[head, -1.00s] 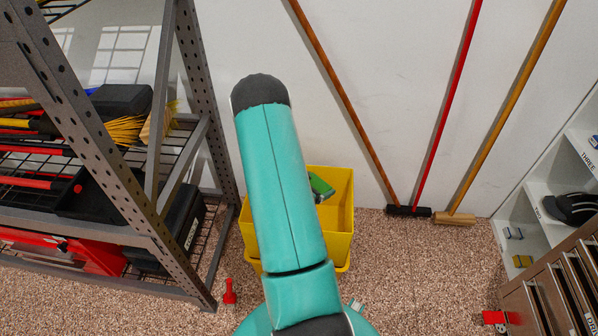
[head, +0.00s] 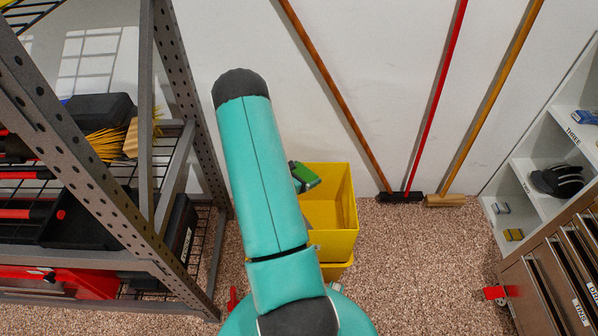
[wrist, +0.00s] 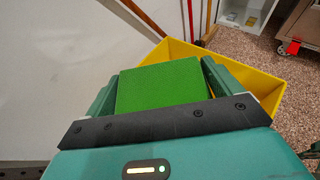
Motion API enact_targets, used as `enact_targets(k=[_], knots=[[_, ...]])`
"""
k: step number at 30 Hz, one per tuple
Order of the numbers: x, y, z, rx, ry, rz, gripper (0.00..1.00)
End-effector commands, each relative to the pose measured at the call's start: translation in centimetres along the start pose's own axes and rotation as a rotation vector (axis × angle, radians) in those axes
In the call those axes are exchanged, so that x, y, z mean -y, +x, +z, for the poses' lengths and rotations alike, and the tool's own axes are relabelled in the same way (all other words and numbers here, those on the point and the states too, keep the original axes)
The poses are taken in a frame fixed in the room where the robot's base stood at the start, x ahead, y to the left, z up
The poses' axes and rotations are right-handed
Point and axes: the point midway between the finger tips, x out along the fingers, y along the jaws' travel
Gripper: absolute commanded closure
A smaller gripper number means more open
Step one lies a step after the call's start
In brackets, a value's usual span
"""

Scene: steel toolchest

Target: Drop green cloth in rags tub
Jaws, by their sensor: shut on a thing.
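The green cloth (wrist: 158,86) shows as a flat bright green square in the wrist view. My gripper (wrist: 163,80) is shut on it, with one finger at each side. In the head view my gripper (head: 303,177) and a little of the green show past my arm, at the left part of the yellow tub's opening. The yellow tub (head: 335,243) stands on the floor by the wall, and its rim also shows behind the cloth in the wrist view (wrist: 262,86). My arm hides the tub's left side. No label on the tub is readable.
A grey metal shelf rack (head: 185,110) with tools and black cases stands at the left. Brooms (head: 400,197) lean on the white wall behind. A white cubby shelf (head: 535,205) and a drawer chest (head: 550,280) stand at the right. Speckled floor between is open.

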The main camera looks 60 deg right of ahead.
Motion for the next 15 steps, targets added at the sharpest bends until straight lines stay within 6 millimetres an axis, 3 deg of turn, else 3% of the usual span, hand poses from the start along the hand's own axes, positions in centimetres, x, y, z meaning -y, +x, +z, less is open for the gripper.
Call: enact_targets(k=[15], knots=[[0.2, 2.1, -4.7, -0.002, -0.002, 0.001, 0.32]])
